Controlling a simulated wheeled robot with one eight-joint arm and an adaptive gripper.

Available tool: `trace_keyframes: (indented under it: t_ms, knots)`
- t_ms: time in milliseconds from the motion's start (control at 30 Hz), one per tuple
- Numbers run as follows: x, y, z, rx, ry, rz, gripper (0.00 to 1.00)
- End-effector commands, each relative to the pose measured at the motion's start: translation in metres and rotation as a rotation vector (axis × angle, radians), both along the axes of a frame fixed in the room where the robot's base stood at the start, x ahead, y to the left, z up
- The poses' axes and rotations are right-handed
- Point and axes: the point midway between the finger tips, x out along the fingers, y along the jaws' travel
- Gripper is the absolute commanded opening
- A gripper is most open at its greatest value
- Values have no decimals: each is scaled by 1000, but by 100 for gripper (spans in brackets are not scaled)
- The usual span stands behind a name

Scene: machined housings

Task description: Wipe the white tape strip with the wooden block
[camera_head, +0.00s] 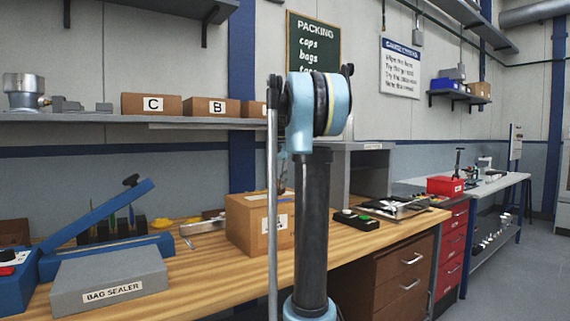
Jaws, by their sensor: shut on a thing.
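A cardboard box (248,226) with a white label stands on the wooden workbench (205,268). A thin pale strip (256,197) shows on its top; it may be the white tape strip, but it is too small to be sure. My gripper (284,181) shows only in a narrow gap between a grey pole and my dark arm link, just above the right part of the box top. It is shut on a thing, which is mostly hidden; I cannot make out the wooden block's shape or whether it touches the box.
A grey bag sealer (110,280) and a blue lever press (100,225) fill the bench's left. A shelf (60,118) with lettered boxes (152,104) hangs above.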

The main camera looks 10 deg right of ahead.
Motion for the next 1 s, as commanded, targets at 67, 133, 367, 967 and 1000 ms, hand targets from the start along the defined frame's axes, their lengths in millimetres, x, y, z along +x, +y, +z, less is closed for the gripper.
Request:
trace_keyframes:
  t_ms: [67, 133, 367, 967, 1000]
  knots:
    - [1, -5, 0, 0, 0, 1, 0]
    - [2, -8, 0, 0, 0, 5, 0]
    - [4, -19, 0, 0, 0, 15, 0]
    - [4, -23, 61, 0, 0, 12, 0]
    - [4, -24, 65, 0, 0, 12, 0]
